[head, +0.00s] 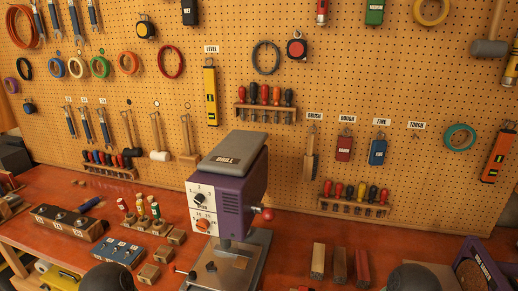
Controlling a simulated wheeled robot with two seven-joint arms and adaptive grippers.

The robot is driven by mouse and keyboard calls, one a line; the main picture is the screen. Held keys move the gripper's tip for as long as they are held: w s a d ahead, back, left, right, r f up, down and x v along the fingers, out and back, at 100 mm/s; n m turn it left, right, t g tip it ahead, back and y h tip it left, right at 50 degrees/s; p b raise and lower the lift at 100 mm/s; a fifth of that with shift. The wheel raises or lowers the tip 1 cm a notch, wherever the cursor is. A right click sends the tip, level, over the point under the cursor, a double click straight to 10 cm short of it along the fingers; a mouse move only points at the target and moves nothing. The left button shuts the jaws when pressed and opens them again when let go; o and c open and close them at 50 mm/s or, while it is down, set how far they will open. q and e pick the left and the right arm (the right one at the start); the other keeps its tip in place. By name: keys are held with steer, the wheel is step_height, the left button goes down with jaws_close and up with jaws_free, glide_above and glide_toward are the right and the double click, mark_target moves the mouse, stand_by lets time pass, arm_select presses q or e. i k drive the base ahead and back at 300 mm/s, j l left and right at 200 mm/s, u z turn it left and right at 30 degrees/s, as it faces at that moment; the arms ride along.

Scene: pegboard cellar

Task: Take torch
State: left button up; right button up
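The "TORCH" label (416,124) is on the pegboard at right, beside the "FINE" label. Only a small hook (414,137) shows under it, with no torch hanging there. A small dark blue cylinder (91,204) lies on the bench at left; I cannot tell whether it is a torch. A red cylinder (322,12) hangs at the top edge, cut off and too small to identify. Neither of my grippers is in view. Two dark rounded parts at the bottom edge seem to be mine.
A purple drill press (230,195) stands mid-bench. A block with several bottles (139,212), wooden blocks (149,273) and a socket rail (68,220) are left of it. Short bars (339,265) and a purple frame (478,266) are at right. Bench is clear around (290,240).

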mark_target(89, 205)
steer(key=u, duration=1.4)
steer(key=k+j, duration=0.2)
